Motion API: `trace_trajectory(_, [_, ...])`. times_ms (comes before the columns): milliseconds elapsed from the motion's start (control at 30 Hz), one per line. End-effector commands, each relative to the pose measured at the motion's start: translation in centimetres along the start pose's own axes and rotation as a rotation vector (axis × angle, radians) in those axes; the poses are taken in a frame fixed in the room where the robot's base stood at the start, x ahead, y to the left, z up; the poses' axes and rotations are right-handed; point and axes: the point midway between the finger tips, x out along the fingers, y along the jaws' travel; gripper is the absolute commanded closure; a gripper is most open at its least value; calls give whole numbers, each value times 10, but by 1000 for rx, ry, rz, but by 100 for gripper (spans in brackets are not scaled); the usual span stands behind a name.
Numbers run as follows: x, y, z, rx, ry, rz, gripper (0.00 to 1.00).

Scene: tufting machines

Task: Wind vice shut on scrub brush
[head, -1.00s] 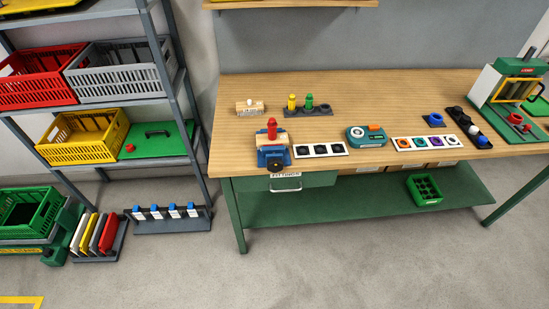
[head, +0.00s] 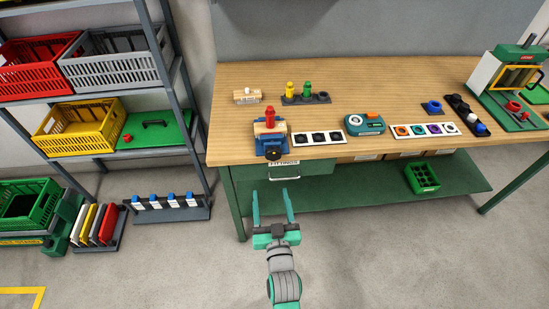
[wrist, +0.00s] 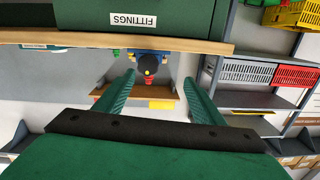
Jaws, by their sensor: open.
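The blue vice (head: 270,142) stands at the front left edge of the workbench, its round black handle (head: 273,154) facing the front. A red upright piece (head: 270,117) with a tan part below it sits at the vice jaws; I cannot tell whether this is the scrub brush or how tightly it is held. My gripper (head: 271,195) is open and empty, in front of the bench and below the vice. In the wrist view, the vice's black handle (wrist: 150,62) shows beyond the space between my open fingers (wrist: 168,75).
The green FITTINGS drawer (head: 284,183) is under the vice. A wooden block with a white knob (head: 247,96) and a rack (head: 306,98) with yellow and green pieces stand behind. A white strip with black discs (head: 318,138) lies right of the vice. A grey shelf (head: 180,90) stands left.

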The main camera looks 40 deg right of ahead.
Motion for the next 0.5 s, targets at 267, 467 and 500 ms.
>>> trace_trajectory(267, [35,24,-23,17,27,40,37])
trace_trajectory(467, [50,24,-24,17,28,40,37])
trace_trajectory(500, [55,24,-24,17,28,40,37])
